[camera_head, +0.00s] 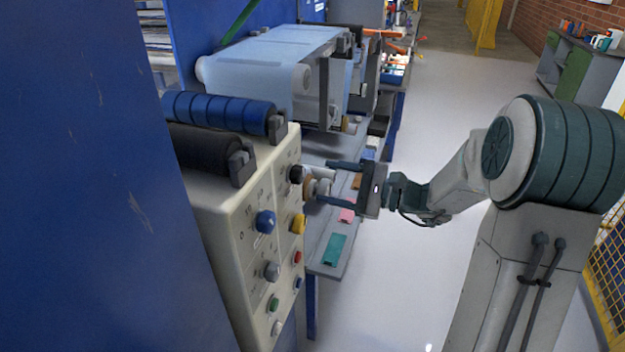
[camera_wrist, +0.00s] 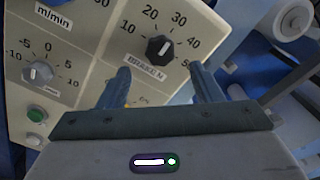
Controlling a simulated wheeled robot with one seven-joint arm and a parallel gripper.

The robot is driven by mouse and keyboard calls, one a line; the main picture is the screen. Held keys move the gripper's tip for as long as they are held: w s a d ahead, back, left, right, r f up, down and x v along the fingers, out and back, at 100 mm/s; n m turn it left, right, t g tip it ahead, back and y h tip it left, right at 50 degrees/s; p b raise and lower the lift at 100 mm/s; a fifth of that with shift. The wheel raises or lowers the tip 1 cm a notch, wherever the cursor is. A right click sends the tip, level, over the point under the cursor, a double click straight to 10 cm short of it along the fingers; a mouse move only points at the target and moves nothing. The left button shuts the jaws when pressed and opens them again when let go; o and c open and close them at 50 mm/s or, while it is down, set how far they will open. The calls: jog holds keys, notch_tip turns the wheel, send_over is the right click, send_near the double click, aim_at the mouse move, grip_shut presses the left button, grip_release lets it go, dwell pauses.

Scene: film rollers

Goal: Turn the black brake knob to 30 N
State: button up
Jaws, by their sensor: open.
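The black brake knob (camera_wrist: 159,49) sits on the cream control panel (camera_wrist: 85,60), under a scale marked 10 to 50 and above a "BRAKE N" label. A pale mark shows on the knob's face; I cannot tell its exact reading. In the head view the knob (camera_head: 296,174) is at the panel's upper right. My gripper (camera_head: 324,181) is open and empty, its two fingers pointing at the panel. In the wrist view my gripper (camera_wrist: 160,70) has a fingertip to each side of the knob's line, apart from the knob, with the knob ahead of them.
Below the brake knob are a yellow knob (camera_head: 298,224) and a red button (camera_head: 298,257). A blue knob (camera_head: 265,221) and grey knob (camera_head: 271,270) are to the left. Dark rollers (camera_head: 205,150) lie atop the panel. A grey bench (camera_head: 325,240) stands behind.

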jog(key=v, duration=0.7)
jog(key=shift+b, duration=0.3)
jog(key=shift+d, duration=0.1)
